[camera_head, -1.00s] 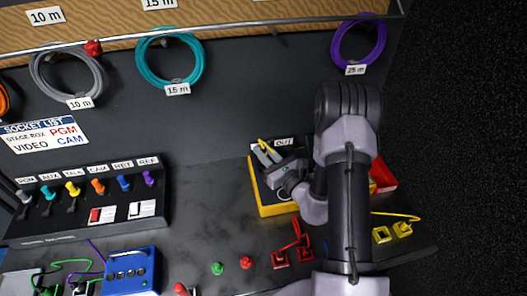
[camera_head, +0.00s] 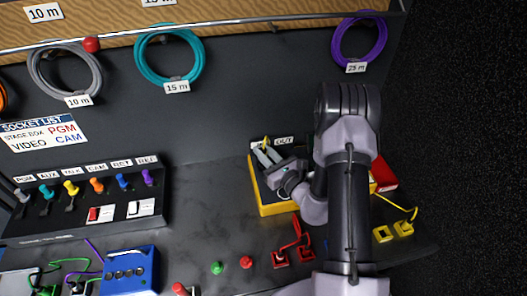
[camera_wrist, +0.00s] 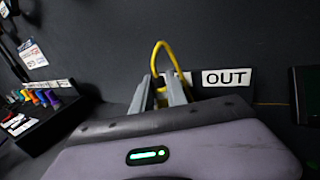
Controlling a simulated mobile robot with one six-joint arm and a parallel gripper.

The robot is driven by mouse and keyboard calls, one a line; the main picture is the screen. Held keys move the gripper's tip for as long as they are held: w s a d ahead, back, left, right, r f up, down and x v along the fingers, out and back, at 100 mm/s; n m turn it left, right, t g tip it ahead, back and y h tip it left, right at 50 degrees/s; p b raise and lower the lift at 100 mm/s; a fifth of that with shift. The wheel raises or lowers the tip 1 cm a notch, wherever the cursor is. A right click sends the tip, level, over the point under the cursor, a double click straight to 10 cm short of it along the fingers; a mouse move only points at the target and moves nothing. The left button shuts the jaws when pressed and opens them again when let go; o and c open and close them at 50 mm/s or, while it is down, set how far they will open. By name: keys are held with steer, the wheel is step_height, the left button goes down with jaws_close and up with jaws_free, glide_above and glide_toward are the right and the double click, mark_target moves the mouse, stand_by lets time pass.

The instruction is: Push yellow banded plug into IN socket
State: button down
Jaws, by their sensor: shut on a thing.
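My gripper (camera_head: 268,156) is at the yellow box (camera_head: 282,207) on the bench, its two grey fingers shut on the yellow banded plug, which is mostly hidden between them. In the wrist view the fingers (camera_wrist: 161,92) point toward the label plate at the back of the box. A yellow cable (camera_wrist: 166,46) loops up from between the fingertips. The OUT label (camera_wrist: 227,77) is clear to the right of the fingers. The label to its left is mostly covered by the cable and fingers, and the IN socket is hidden. I cannot tell how deep the plug sits.
A panel of coloured plugs (camera_head: 95,190) stands at the left. A blue box (camera_head: 131,270) is at the front left. Red connectors (camera_head: 292,250) and yellow connectors (camera_head: 393,231) lie near the front edge. A red object (camera_head: 384,173) is right of my arm.

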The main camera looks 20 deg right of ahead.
steer(key=shift+f+b, duration=0.7)
steer(key=shift+f, duration=0.2)
steer(key=c, duration=1.3)
jaws_free()
steer(key=shift+o, duration=0.2)
steer(key=shift+r, duration=0.1)
